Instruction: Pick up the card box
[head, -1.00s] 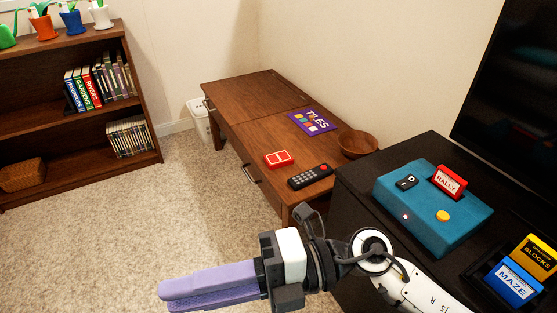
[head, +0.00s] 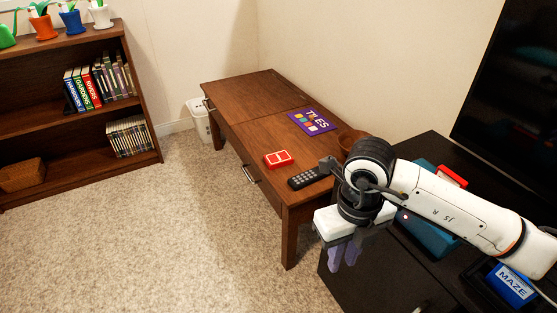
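The card box (head: 278,159) is a small red box with white markings. It lies flat on the wooden desk (head: 243,117), near the desk's front edge, beside a dark remote (head: 308,178). My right gripper (head: 345,256) has purple fingers pointing down. It is in front of the black cabinet, to the right of and below the card box, and apart from it. Its two fingertips show close together with a small gap, and nothing is seen between them. My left gripper is not in view.
A purple TILES box (head: 312,121) and a wooden bowl (head: 349,140), partly hidden by my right arm, are on the desk. The black cabinet (head: 362,277) bears a teal console (head: 424,238), partly covered by my arm. A bookshelf (head: 70,113) stands at left. The carpet between is clear.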

